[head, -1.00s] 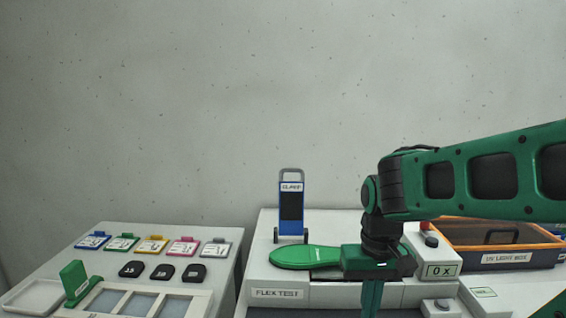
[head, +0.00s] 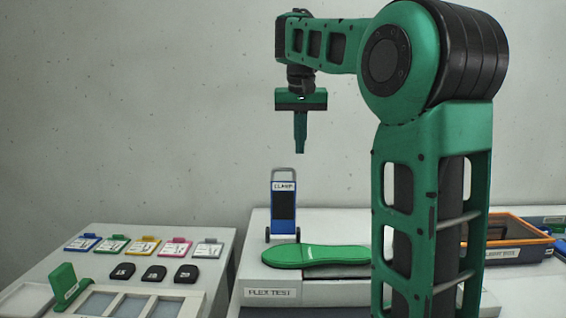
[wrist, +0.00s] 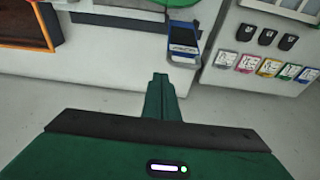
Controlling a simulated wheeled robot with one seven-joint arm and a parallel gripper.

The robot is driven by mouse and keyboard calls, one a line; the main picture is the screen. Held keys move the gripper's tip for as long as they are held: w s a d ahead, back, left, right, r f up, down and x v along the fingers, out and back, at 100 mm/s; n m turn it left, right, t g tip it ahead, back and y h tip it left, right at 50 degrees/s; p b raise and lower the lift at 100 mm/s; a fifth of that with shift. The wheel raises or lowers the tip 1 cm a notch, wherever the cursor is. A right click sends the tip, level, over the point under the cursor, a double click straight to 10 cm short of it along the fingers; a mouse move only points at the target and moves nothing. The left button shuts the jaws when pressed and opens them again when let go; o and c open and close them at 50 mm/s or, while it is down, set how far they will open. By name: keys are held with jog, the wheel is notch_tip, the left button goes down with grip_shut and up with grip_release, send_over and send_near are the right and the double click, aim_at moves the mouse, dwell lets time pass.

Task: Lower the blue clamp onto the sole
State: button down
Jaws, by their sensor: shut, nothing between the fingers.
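The blue clamp (head: 284,206) stands upright at the back of the flex test station, with a grey handle on top and a dark front panel. The green sole (head: 318,256) lies flat on the station just in front of it. My gripper (head: 300,150) is shut and empty, pointing down in the air above the clamp, apart from it. In the wrist view my gripper (wrist: 161,76) shows closed fingers, with the clamp (wrist: 184,42) beyond them. Only an edge of the sole (wrist: 150,3) shows there.
At left, a panel holds several coloured tags (head: 146,246), dark pads (head: 154,273) and a green upright piece (head: 63,281). An orange-rimmed box (head: 510,243) stands at right, partly behind my arm. The wall behind is bare.

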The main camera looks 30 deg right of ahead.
jog(key=w+a+r, duration=0.2)
jog(key=w+r, duration=0.2)
jog(key=shift+w+t, duration=0.3)
jog(key=shift+w, duration=0.05)
jog(key=shift+f, duration=0.1)
notch_tip(320, 180, down, 9)
jog(key=shift+s+a, duration=0.3)
jog(key=shift+s, duration=0.15)
dwell(0.5)
jog(key=shift+f, duration=0.1)
